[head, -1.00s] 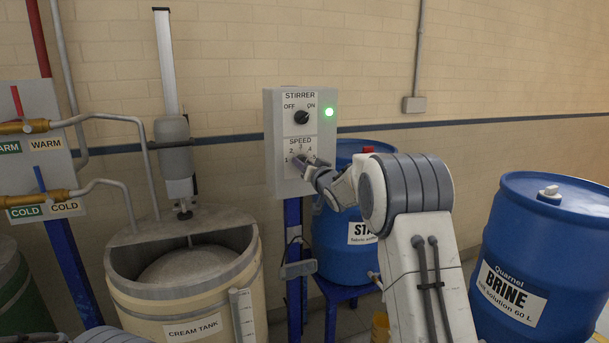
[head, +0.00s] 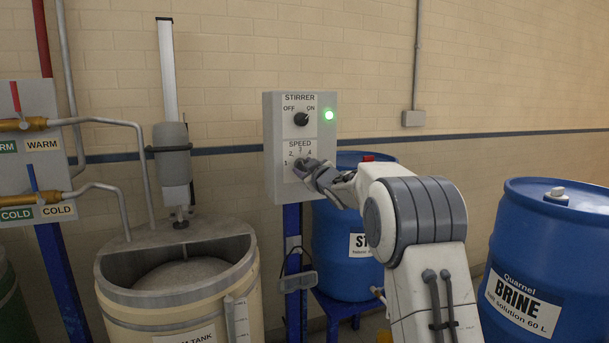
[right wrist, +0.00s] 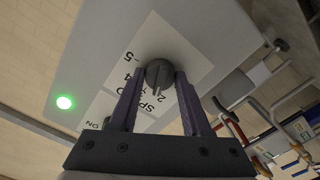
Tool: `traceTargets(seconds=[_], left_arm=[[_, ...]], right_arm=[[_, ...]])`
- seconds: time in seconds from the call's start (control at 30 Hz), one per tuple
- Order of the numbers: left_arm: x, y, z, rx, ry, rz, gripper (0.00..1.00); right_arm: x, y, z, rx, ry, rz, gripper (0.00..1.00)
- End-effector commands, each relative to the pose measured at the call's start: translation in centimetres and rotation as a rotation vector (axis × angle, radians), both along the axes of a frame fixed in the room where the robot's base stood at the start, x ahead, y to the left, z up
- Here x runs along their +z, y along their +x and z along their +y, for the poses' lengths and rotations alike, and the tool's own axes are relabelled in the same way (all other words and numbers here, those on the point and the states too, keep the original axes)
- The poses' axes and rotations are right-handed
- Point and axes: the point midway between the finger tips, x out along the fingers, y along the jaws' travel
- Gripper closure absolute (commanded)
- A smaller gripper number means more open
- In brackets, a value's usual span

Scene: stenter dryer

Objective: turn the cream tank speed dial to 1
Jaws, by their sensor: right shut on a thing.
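The speed dial (right wrist: 159,74) is a small dark round knob below the word SPEED on the grey stirrer box (head: 269,150). In the right wrist view the two fingers of my right gripper (right wrist: 160,88) stand on either side of it, shut on it. In the head view my right gripper (head: 312,172) covers most of the dial and the lower part of its scale. Numbers 1 to 4 show there, and a 5 shows in the right wrist view. I cannot tell which number the dial points to. My left gripper is not in view.
The stirrer knob (head: 301,119) sits above, with a lit green lamp (head: 329,115) beside it. The cream tank (head: 185,300) stands left of the box's post. A blue drum (head: 340,245) stands behind my right arm, and a brine drum (head: 545,250) stands at right.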

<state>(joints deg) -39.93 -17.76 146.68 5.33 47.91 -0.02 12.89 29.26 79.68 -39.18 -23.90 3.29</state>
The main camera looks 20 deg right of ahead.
Motion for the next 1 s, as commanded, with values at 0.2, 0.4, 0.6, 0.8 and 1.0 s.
traceTargets(seconds=[0.2,0.4,0.6,0.8,1.0], left_arm=[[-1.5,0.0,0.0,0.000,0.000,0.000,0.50],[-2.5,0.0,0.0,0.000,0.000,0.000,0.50],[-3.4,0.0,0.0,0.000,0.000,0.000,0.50],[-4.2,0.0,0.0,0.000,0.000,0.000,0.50],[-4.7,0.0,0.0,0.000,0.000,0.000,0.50]], right_arm=[[-0.3,0.0,-0.1,-0.001,-0.206,-0.005,1.00],[-0.3,0.0,-0.1,-0.001,-0.396,-0.012,1.00],[-0.3,0.0,0.0,-0.001,-0.584,-0.019,1.00],[-0.2,0.0,-0.1,-0.001,-0.752,-0.025,1.00],[-0.1,0.0,0.0,0.000,-0.880,-0.028,1.00]])
